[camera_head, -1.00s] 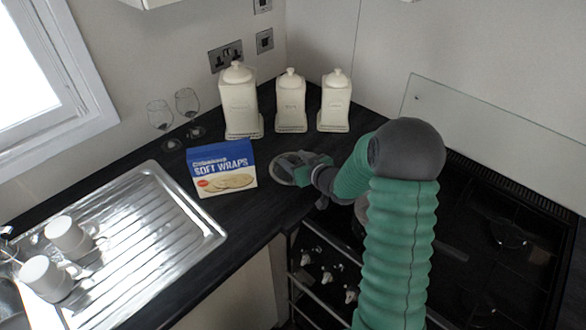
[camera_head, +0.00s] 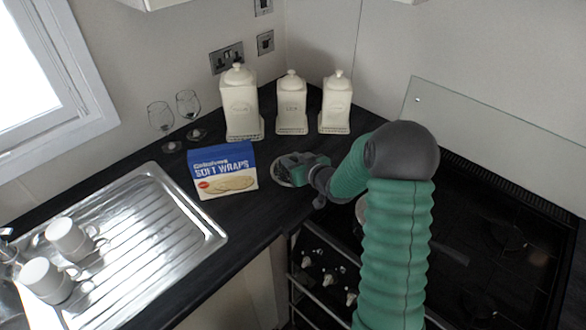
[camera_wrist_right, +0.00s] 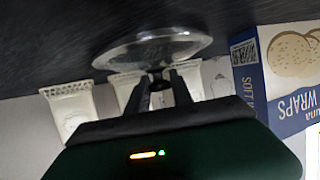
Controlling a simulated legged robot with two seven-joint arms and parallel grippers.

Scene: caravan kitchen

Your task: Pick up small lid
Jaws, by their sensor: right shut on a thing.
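The small lid (camera_wrist_right: 152,48) is a round, clear disc with a dark knob. In the wrist view it sits at the tips of my right gripper (camera_wrist_right: 160,84), whose two fingers are closed on the knob. In the head view the lid (camera_head: 281,173) shows only as a pale rim beside the soft wraps box, at the dark worktop. My right gripper (camera_head: 290,168) covers most of it there. I cannot tell if the lid touches the worktop. My left gripper is not in view.
A blue and white soft wraps box (camera_head: 224,170) stands just left of the lid. Several cream canisters (camera_head: 291,102) stand behind. Two wine glasses (camera_head: 188,112) are at the back left. A metal draining board (camera_head: 150,225) holds white mugs (camera_head: 68,236). The hob (camera_head: 480,250) is at right.

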